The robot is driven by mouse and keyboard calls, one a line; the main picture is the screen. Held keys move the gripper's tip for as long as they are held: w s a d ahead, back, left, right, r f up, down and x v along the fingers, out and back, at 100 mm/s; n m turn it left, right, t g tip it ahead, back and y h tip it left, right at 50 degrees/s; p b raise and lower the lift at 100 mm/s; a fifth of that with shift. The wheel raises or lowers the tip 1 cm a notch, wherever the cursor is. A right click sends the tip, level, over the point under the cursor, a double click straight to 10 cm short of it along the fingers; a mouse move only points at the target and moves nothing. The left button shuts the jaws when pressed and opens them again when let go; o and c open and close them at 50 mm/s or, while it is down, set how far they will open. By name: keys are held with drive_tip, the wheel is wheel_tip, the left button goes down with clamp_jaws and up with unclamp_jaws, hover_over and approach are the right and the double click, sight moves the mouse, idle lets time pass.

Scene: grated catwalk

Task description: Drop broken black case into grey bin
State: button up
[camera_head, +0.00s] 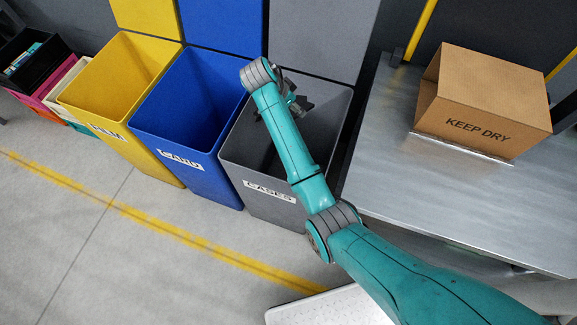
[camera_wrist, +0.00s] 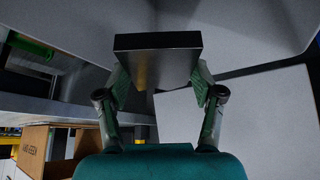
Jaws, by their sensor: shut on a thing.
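My gripper (camera_head: 297,104) is over the open mouth of the grey bin (camera_head: 268,208), whose front label reads CASES. In the wrist view my gripper (camera_wrist: 160,78) is shut on a flat black case (camera_wrist: 157,60), one finger against each side. The case is held level across the fingers. Any break in it cannot be made out. In the head view the case is mostly hidden or too dark to tell from the gripper. My forearm covers part of the bin's right side and inside.
A blue bin (camera_head: 190,172) and a yellow bin (camera_head: 160,168) stand left of the grey one. On the right, a metal table (camera_head: 400,185) bears a cardboard box (camera_head: 485,100) marked KEEP DRY. Grey panels rise behind the grey bin. Floor in front is clear.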

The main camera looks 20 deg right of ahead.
drive_tip(key=shift+f, duration=2.65)
drive_tip(key=o, duration=1.1)
drive_tip(key=v, duration=1.2)
